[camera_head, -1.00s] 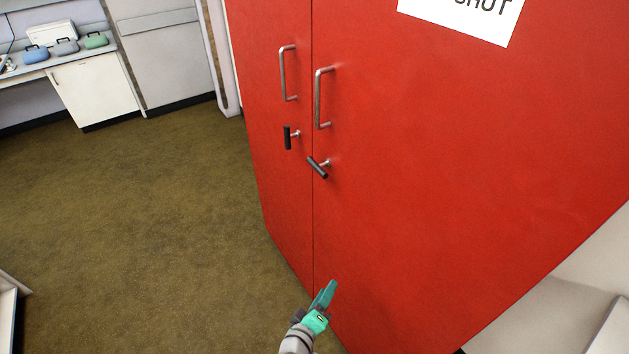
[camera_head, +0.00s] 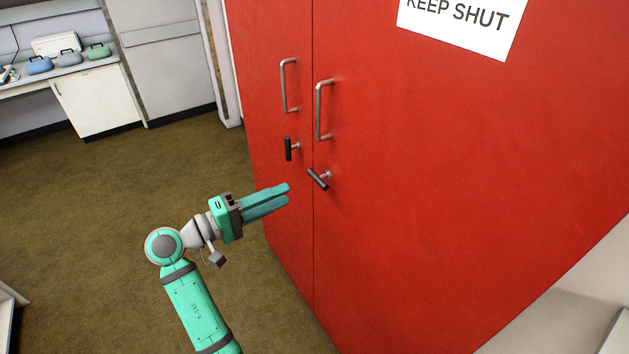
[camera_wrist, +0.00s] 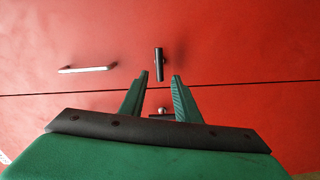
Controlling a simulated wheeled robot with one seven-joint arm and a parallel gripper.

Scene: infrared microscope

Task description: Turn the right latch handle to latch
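The right latch handle (camera_head: 318,180) is a black bar on a short metal stem on the right red door. It slants down to the right in the head view. In the wrist view the right latch handle (camera_wrist: 159,62) stands across the door seam's direction, just beyond and between my fingertips. My gripper (camera_head: 287,195) is to the left of and slightly below this handle in the head view, apart from it. In the wrist view my gripper (camera_wrist: 160,75) has its two green fingers spread, with nothing held.
The left latch handle (camera_head: 288,149) hangs upright on the left door; my gripper partly hides it in the wrist view. Metal pull handles (camera_head: 288,85) (camera_head: 321,110) sit above the latches. A "KEEP SHUT" sign (camera_head: 462,25) is higher up. The floor at left is clear.

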